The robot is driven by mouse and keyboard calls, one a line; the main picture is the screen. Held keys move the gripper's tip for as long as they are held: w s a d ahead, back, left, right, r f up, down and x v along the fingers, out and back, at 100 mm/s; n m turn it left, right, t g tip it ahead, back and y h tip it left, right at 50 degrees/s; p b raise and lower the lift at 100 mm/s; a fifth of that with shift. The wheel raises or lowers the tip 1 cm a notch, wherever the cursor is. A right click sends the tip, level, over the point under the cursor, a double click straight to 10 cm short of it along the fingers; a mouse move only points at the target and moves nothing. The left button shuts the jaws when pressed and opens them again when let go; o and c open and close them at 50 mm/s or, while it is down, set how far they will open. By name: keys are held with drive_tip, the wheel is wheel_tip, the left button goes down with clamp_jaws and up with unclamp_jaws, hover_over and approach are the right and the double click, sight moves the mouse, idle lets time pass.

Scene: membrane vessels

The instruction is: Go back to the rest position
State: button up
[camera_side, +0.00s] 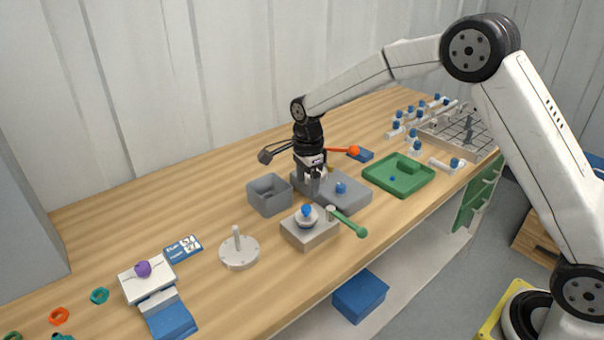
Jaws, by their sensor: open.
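My gripper (313,186) points down over the left part of a grey block fixture (350,198) near the middle of the bench. Its small fingers are apart, and I see nothing held between them. Whether the fingertips touch the fixture is too small to tell. A blue knob (340,187) sits on the fixture just right of the gripper. My arm reaches in from the right and arches high over the bench.
Close by are a grey open box (254,203), a grey block with a blue-topped round part (306,217) and green-handled lever (350,224), and an orange-ended lever (342,150). A green tray (420,180) lies right. The wooden bench (130,215) is clear at back left.

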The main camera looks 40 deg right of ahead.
drive_tip(key=shift+s, duration=0.1)
drive_tip(key=s+d+n+t, duration=0.2)
drive_tip(key=s+n, duration=1.8)
drive_tip(key=s, duration=0.3)
drive_tip(key=shift+s+d+t, duration=0.3)
drive_tip(key=shift+s+d, duration=0.05)
drive_tip(key=shift+d, duration=0.05)
